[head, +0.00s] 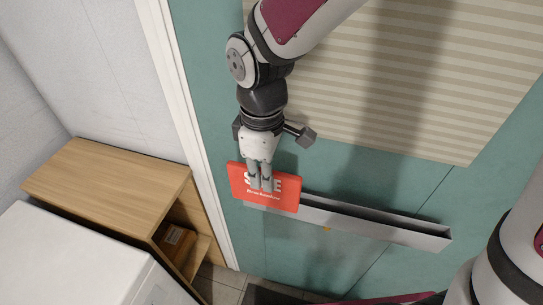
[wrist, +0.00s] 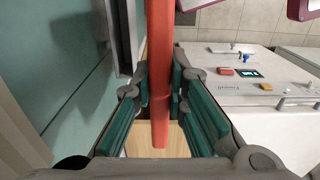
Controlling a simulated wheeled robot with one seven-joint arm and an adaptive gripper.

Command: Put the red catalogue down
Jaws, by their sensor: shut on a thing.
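The red catalogue (head: 285,190) has white lettering and is held in front of the teal door in the head view. My gripper (head: 260,187) is shut on it from above, with the fingers over its front. In the wrist view the catalogue (wrist: 160,75) is seen edge-on as a red strip between the finger pads of my gripper (wrist: 160,100). Its lower edge hides part of what is below.
A grey ledge (head: 375,222) runs along the teal door (head: 310,250) beside the catalogue. A wooden shelf unit (head: 110,185) with a brown box (head: 172,245) inside stands at the left. A white appliance (head: 70,265) is in front of it. Several small objects lie on a white surface (wrist: 250,105) at the right of the wrist view.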

